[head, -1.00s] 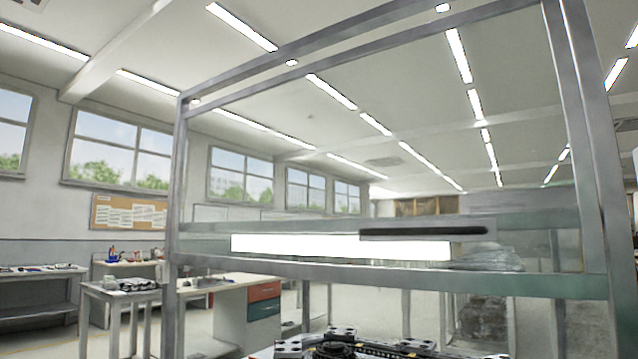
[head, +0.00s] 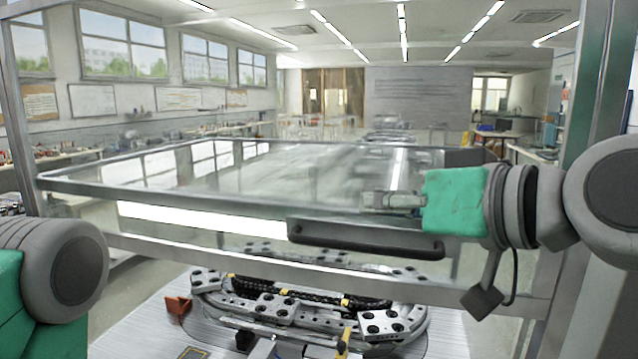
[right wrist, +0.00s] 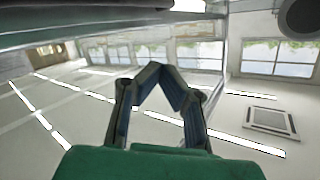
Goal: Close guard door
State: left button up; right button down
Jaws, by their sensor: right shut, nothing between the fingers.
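The guard door (head: 250,165) is a clear panel in a grey metal frame, seen in the head view. It lies tilted back, nearly flat, across the opening of the metal guard frame (head: 330,268). A black bar handle (head: 365,243) sits at its near edge, right of the middle. My right gripper (head: 368,200) comes in from the right, just above the handle and at the panel's near edge. Whether it touches the door cannot be told. In the right wrist view its fingertips (right wrist: 158,72) meet with nothing between them. My left arm shows at lower left; its gripper is out of view.
Inside the guard, a ring track (head: 310,300) with metal segments lies on a light ribbed plate (head: 130,335). A guard post (head: 590,100) stands close to my right arm. Workbenches (head: 70,158) line the room's left side.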

aim_at(304, 236)
jog(key=b+x, duration=0.4)
jog(key=x, duration=0.1)
jog(key=shift+w+a+r, duration=0.1)
jog(key=shift+w+a, duration=0.05)
jog(key=shift+a, duration=0.3)
jog(key=x, duration=0.5)
jog(key=shift+w+d+r+p, duration=0.2)
jog(key=shift+w+p, duration=0.1)
jog(key=shift+w, duration=0.1)
jog(key=f, duration=0.2)
jog(key=s+a+f, duration=0.1)
jog(key=shift+a+f, duration=0.35)
jog(key=shift+a, duration=0.05)
pick_arm(q)
jog(key=f, duration=0.3)
jog(key=shift+w+a+f, duration=0.3)
jog(key=shift+w+a, duration=0.1)
pick_arm(e)
jog(key=shift+d, duration=0.1)
pick_arm(q)
jog(key=shift+d, duration=0.1)
pick_arm(e)
jog(key=shift+d, duration=0.2)
